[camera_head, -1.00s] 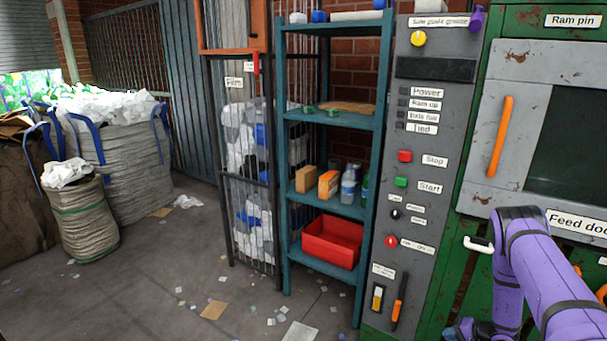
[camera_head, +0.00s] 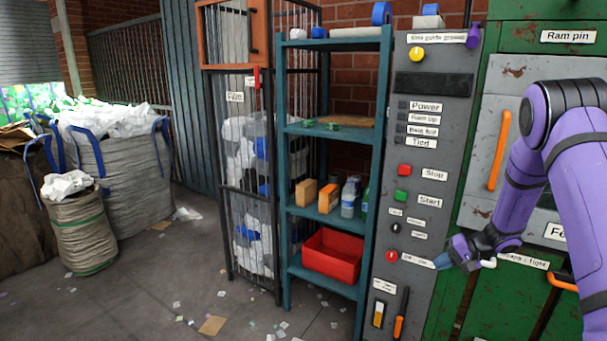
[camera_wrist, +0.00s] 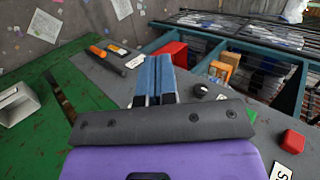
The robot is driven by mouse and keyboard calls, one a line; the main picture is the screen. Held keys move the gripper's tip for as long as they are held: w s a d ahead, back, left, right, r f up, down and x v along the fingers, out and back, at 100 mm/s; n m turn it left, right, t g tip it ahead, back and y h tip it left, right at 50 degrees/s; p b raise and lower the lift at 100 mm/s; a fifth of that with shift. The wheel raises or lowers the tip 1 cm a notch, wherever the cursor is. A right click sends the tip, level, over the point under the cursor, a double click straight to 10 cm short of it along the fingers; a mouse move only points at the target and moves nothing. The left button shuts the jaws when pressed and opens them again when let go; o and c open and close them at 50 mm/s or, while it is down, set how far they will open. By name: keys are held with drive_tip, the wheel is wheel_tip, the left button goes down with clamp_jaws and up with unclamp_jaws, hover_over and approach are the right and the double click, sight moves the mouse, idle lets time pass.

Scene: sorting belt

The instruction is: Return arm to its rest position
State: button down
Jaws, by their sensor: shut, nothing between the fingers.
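My purple arm comes in from the right edge in the head view. My gripper (camera_head: 443,262) is at its lower end, in front of the grey control panel (camera_head: 419,150), near the panel's right edge and to the right of the red knob (camera_head: 391,255). In the wrist view, my gripper's two blue fingers (camera_wrist: 155,78) lie side by side, closed with nothing between them. They point over the panel. I cannot tell if the fingertips touch it.
The green machine (camera_head: 517,20) with an orange-handled door stands at the right. A teal shelf (camera_head: 327,128) with a red bin (camera_head: 332,253) stands left of the panel. Filled sacks (camera_head: 125,180) stand at the left. The floor between has scattered scraps and free room.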

drive_tip(key=s+a+r+n+g+h, duration=0.1)
drive_tip(key=s+a+r, duration=0.3)
drive_tip(key=r, duration=0.5)
drive_tip(key=s+a+r+n+h, duration=0.1)
drive_tip(key=s+a+r, duration=0.1)
drive_tip(key=s+r, duration=0.55)
drive_tip(key=s+a+r+n+g+h, duration=0.1)
drive_tip(key=s+a+r, duration=0.25)
drive_tip(key=r, duration=0.55)
drive_tip(key=s+r+n+t+h, duration=0.1)
drive_tip(key=s+r+h, duration=0.2)
drive_tip(key=s, duration=0.9)
drive_tip(key=s+r+n+t+h, duration=0.1)
drive_tip(key=s+r, duration=0.4)
drive_tip(key=s, duration=0.8)
drive_tip(key=shift+r+t+h, duration=0.25)
drive_tip(key=shift+t+h, duration=0.55)
drive_tip(key=shift+h, duration=0.2)
drive_tip(key=c, duration=1.8)
unclamp_jaws()
drive_tip(key=shift+a, duration=0.1)
drive_tip(key=shift+c, duration=0.2)
